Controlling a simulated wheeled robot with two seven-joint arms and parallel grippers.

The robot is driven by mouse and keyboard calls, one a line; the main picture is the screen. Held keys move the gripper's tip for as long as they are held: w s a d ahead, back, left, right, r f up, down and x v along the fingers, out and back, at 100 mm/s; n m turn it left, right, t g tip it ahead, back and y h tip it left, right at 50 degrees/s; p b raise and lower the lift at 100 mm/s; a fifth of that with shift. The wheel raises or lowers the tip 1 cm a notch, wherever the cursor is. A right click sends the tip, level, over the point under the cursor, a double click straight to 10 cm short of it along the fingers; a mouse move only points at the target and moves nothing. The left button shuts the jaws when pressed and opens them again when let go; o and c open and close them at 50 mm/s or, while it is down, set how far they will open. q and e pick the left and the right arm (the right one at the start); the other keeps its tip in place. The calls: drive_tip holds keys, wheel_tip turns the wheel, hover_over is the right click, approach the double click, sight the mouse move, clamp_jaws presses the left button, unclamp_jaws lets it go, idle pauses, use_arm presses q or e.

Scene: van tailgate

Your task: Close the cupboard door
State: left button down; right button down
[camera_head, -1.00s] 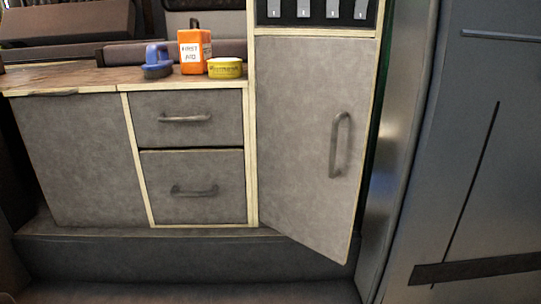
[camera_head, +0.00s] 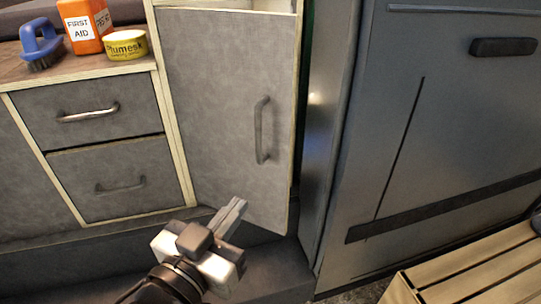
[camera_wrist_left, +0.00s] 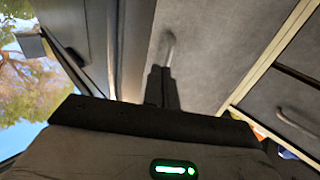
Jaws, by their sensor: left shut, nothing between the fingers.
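The grey cupboard door (camera_head: 218,95) stands ajar in the head view, hinged at its left, with its lower right corner jutting out past the cabinet front. Its vertical metal handle (camera_head: 262,130) is near the right edge. My left gripper (camera_head: 238,204) is shut and empty, its fingertips in front of the lower part of the door; I cannot tell whether they touch it. In the left wrist view, the shut fingers (camera_wrist_left: 161,80) point toward the door (camera_wrist_left: 205,50), and the handle (camera_wrist_left: 170,48) shows just beyond the tips. My right gripper is out of view.
Two drawers (camera_head: 100,145) are left of the door. A blue brush (camera_head: 41,45), an orange first aid box (camera_head: 85,25) and a yellow tin (camera_head: 126,45) stand on the counter. A grey van panel (camera_head: 440,120) is at right, with a wooden slatted crate (camera_head: 460,272) low at front right.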

sight(278, 153)
use_arm(q)
drive_tip(key=x, duration=1.3)
drive_tip(key=shift+w, duration=0.2)
drive_tip(key=shift+w, duration=0.1)
